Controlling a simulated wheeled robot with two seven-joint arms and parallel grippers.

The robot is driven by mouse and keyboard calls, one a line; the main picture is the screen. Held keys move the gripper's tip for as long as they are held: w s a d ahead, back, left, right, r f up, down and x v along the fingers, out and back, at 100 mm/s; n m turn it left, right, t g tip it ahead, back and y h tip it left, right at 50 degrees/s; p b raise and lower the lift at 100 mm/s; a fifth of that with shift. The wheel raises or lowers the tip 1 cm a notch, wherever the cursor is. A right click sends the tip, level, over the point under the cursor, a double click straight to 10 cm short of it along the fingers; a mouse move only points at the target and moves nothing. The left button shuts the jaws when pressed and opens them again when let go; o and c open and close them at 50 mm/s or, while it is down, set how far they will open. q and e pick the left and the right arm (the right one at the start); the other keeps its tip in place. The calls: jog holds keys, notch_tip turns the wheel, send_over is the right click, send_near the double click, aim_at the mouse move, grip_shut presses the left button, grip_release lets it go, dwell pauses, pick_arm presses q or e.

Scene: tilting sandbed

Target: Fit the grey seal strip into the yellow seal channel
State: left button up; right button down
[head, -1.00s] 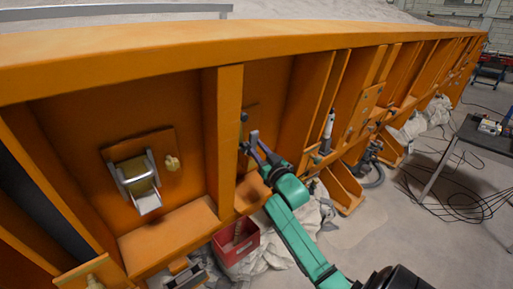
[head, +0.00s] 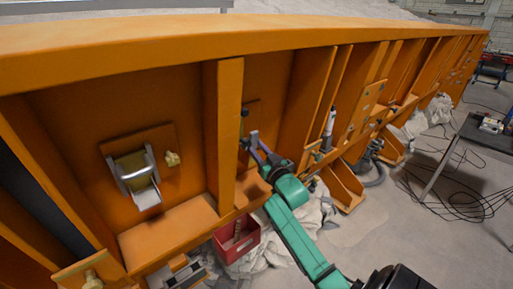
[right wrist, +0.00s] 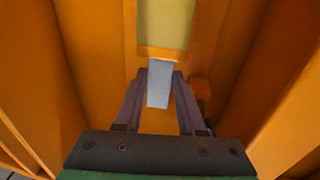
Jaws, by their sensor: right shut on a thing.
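My right gripper (head: 257,143) is in the bay right of an upright orange post in the head view. In the right wrist view its two dark fingers (right wrist: 164,76) are shut on the grey seal strip (right wrist: 158,88), a short pale piece. Straight beyond the strip is a pale yellow panel (right wrist: 166,22) with an orange lip, which looks like the yellow seal channel. The strip's far end is close to the lip; I cannot tell whether they touch. In the head view the post and the gripper mostly hide this spot. My left gripper is not in view.
Orange ribs (head: 226,130) divide the long sandbed side into bays. A red crate (head: 238,242) stands below.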

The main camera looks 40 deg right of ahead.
jog(key=shift+w+f+b, duration=0.1)
jog(key=shift+f+b, duration=0.4)
jog(key=shift+f, duration=0.3)
